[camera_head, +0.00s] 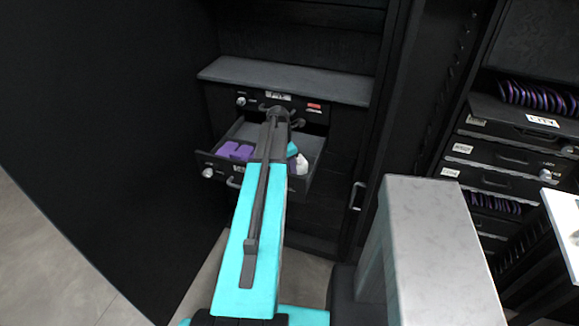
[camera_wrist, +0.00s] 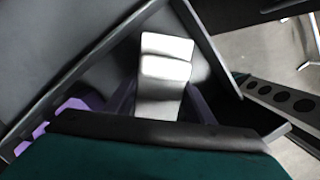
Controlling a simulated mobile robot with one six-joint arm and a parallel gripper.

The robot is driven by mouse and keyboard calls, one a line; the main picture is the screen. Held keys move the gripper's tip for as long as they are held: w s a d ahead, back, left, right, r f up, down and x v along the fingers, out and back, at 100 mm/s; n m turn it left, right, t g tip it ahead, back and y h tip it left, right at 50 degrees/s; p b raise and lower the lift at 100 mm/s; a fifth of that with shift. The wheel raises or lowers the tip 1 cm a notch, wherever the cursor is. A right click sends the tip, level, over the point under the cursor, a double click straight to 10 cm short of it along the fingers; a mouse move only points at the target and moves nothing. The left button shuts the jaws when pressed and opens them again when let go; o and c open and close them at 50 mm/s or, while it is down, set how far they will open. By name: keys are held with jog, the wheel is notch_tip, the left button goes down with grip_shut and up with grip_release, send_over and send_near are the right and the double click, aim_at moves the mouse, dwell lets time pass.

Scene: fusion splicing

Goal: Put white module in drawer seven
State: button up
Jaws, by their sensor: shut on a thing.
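The white module (camera_wrist: 163,85) has a stepped, two-part white face in the wrist view. My gripper (camera_wrist: 160,104) is shut on it, with purplish fingers on both sides. The module is inside or just above the open drawer (camera_wrist: 62,88), near a corner; I cannot tell whether it touches the floor. In the head view, a small white piece of it (camera_head: 301,165) shows at the drawer's right side. My arm hides the middle of the drawer (camera_head: 218,166) and most of my gripper. The drawer's number is not legible.
Purple modules (camera_head: 236,150) lie in the drawer's left part. A closed drawer front (camera_head: 256,101) and a grey shelf top (camera_head: 290,80) are above. A tall black panel (camera_head: 100,110) stands left. Another rack (camera_head: 500,155) with drawers and purple cable coils is right.

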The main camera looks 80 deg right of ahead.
jog(key=shift+f, duration=0.55)
jog(key=o, duration=1.4)
notch_tip(320, 180, up, 14)
jog(key=w+a+b, duration=0.1)
jog(key=w+b, duration=0.1)
jog(key=b, duration=0.2)
jog(key=shift+a+f, duration=0.15)
dwell(0.4)
